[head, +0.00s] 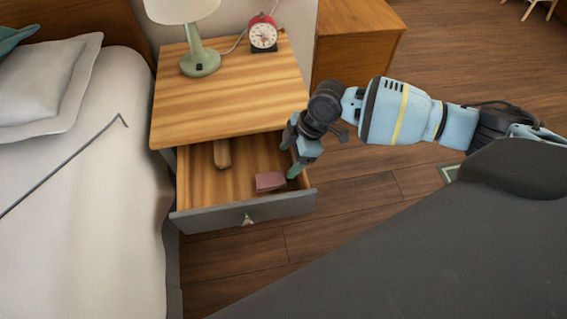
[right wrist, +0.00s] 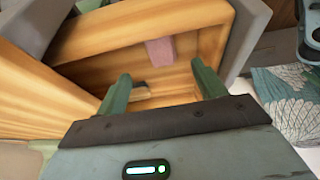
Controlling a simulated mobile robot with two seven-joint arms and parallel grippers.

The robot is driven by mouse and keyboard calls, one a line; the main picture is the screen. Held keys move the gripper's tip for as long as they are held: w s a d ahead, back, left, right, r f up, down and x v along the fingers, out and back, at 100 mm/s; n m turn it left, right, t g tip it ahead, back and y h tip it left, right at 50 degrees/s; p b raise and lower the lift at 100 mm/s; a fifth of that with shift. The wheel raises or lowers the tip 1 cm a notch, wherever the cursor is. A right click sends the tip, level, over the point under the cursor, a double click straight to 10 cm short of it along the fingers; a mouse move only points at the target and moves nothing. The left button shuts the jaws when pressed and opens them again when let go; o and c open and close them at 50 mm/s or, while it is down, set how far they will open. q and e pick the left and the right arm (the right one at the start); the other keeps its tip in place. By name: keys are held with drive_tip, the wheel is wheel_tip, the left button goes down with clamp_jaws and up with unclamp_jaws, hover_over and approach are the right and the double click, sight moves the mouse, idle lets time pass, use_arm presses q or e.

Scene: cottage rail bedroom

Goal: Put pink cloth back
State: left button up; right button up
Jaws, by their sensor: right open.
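The pink cloth (head: 270,181), a small folded block, lies inside the open nightstand drawer (head: 243,215), near its front right corner. It also shows in the right wrist view (right wrist: 160,50), beyond the fingertips. My right gripper (head: 293,160) is over the drawer's right side, close to the cloth. In the right wrist view its two green fingers (right wrist: 160,84) stand wide apart with nothing held between them. The cloth is apart from the fingers in that view. My left gripper is in neither view.
The drawer also holds a wooden object (head: 222,153) toward the back. On the nightstand (head: 230,95) stand a green lamp (head: 200,60) and a red alarm clock (head: 263,35). The bed (head: 85,190) is close on the left. Bare floor lies right of the drawer.

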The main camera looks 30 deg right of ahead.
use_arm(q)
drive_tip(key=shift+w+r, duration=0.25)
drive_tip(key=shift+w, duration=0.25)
use_arm(e)
drive_tip(key=shift+v, duration=1.1)
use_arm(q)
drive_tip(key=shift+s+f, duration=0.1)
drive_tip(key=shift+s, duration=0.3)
